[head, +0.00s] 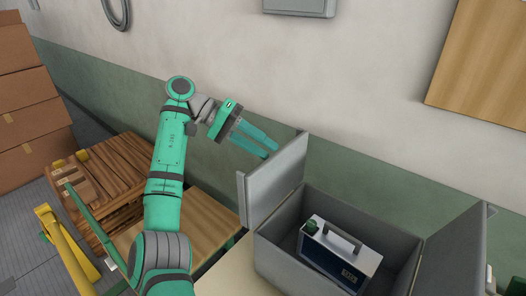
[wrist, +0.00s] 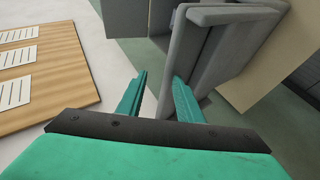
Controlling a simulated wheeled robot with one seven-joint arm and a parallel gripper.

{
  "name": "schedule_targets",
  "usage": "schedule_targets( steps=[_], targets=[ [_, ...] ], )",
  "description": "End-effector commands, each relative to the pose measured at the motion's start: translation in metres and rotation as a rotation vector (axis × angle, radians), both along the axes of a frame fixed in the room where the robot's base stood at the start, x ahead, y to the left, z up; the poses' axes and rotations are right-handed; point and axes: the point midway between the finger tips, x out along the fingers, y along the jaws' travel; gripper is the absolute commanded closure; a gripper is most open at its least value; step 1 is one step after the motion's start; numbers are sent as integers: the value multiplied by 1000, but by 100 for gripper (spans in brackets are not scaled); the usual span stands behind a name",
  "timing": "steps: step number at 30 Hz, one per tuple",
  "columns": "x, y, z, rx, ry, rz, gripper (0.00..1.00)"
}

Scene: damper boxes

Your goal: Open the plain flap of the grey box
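The grey box (head: 268,258) stands open at the lower right of the head view. Its left flap (head: 280,180) stands raised, with a narrow folded edge. Its right flap (head: 452,258) is also raised and leans outward. I cannot tell which flap is the plain one. My gripper (head: 271,150) is open and empty, above and left of the left flap, with its fingertips close to the flap's top. In the wrist view, the fingers of my gripper (wrist: 160,77) are apart. A grey panel (wrist: 222,50) lies beyond the right finger; contact cannot be told.
A device with a handle (head: 340,258) sits inside the box. The wall runs close behind, with a wooden board (head: 480,65) and a grey wall box (head: 300,6). Wooden pallets (head: 120,170), cartons (head: 25,100) and a yellow frame (head: 65,250) stand at left.

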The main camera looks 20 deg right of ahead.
Motion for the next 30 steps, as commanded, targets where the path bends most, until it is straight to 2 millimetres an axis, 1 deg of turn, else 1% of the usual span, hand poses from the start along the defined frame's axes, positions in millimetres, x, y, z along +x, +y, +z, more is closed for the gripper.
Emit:
schedule_targets(
  steps=[6,12,18,26,27,29,30],
  targets=[
    [-28,10,14,-2,-3,-1,67],
    [-49,16,23,-2,-2,-1,67],
    [-58,20,28,-1,-1,0,67],
    [-59,20,28,-1,0,1,67],
    [-59,20,28,-1,0,1,72],
    [-59,18,28,-3,1,3,86],
    [-59,16,28,-8,3,7,96]
  ],
)
